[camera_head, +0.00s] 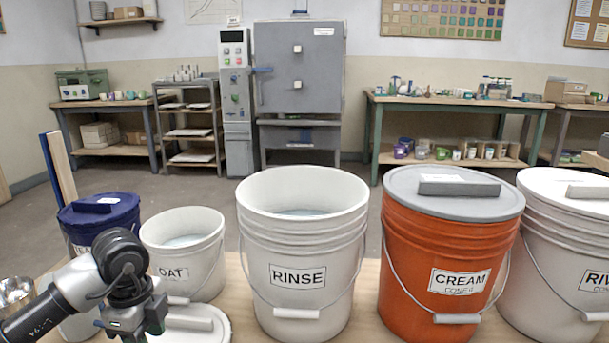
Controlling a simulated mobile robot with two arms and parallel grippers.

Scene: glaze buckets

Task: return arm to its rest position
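My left arm comes in from the lower left. Its gripper (135,322) points down at the bottom edge, just left of a white lid (212,331) with a bar handle. The frame edge cuts off the fingertips, so I cannot tell whether it is open or shut. The lid lies on the wooden table in front of the open white OAT bucket (205,258). My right gripper is not in view.
A blue-lidded bucket (98,212) stands behind my arm, with a metal bowl (15,292) at far left. The open RINSE bucket (300,255), orange CREAM bucket (440,245) and white RIV bucket (560,260) stand to the right. Bare table (372,300) shows between RINSE and CREAM.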

